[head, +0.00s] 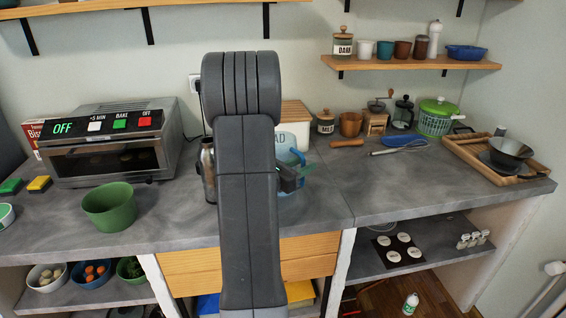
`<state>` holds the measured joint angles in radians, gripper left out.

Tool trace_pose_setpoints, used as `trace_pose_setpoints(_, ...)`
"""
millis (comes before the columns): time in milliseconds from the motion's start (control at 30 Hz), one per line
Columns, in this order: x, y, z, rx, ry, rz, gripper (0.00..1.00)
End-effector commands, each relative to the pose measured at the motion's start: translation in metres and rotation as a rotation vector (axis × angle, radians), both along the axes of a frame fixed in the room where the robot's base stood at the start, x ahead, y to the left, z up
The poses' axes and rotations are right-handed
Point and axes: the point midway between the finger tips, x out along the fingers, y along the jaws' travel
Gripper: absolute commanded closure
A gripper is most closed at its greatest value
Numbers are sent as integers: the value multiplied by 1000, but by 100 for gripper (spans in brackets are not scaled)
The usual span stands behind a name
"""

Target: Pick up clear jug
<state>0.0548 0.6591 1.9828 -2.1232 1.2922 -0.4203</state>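A clear, blue-tinted vessel that looks like the jug (296,157) stands on the grey counter, just right of my upright arm in the head view. Its left part is hidden behind the arm. The dark end of my gripper (291,178) shows at the arm's right side, in front of or against the jug. Most of the gripper is hidden, so I cannot tell how its fingers sit or whether they touch the jug.
A white bread bin (293,133) with a wooden lid stands behind the jug. A metal item (207,165) is left of my arm. A green bowl (110,207) and toaster oven (112,145) are farther left. A whisk (390,151) lies to the right; the right front counter is clear.

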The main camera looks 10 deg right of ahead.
Motion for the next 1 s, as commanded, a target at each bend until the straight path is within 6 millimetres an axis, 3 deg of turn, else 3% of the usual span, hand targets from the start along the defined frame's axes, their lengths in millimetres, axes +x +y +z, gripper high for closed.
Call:
trace_pose_setpoints(300, 3, -4, 0, 0, 0, 1, 67)
trace_pose_setpoints(467, 3, -4, 0, 0, 0, 1, 98)
trace_pose_setpoints(500, 2, -4, 0, 0, 0, 1, 100)
trace_pose_setpoints(1000, 3, -4, 3, -1, -4, 1, 100)
